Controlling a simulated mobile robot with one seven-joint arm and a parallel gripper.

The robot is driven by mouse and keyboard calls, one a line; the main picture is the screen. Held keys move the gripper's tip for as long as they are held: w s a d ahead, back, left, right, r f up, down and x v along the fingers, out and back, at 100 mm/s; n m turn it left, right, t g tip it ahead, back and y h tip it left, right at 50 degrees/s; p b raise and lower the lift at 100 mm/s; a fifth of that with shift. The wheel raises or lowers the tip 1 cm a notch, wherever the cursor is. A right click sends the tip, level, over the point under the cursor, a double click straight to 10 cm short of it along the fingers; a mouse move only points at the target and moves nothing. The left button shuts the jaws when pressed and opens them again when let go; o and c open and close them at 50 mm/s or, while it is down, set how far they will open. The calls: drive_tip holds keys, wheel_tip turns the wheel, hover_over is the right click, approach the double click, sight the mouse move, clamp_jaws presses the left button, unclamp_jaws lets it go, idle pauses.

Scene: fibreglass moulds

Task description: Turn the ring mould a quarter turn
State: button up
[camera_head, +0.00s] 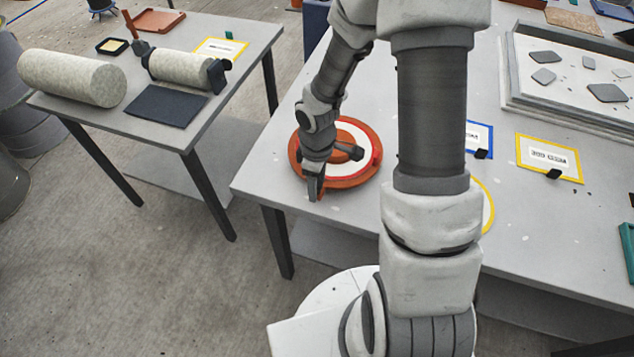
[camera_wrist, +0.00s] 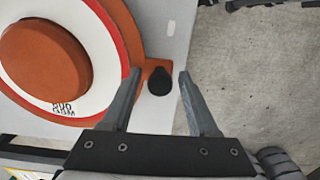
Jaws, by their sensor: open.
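The ring mould (camera_head: 360,136) is a round orange disc with a white ring, lying flat near the table's front left corner. In the wrist view the mould (camera_wrist: 45,55) shows a raised orange hub, a red-edged white ring and upside-down lettering. An orange lug sticks out from its rim and carries a black knob (camera_wrist: 160,82). My gripper (camera_head: 334,172) is over the mould's near side and hides part of it. In the wrist view my gripper (camera_wrist: 159,76) is open, with one finger on each side of the knob. I cannot tell whether either finger touches it.
Blue-framed (camera_head: 480,138) and yellow-framed (camera_head: 549,158) signs lie on the table (camera_head: 285,112) right of the mould. The left table (camera_head: 115,122) holds a pale roll (camera_head: 72,77). Floor is free between the tables.

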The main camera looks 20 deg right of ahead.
clamp_jaws()
idle(1.4)
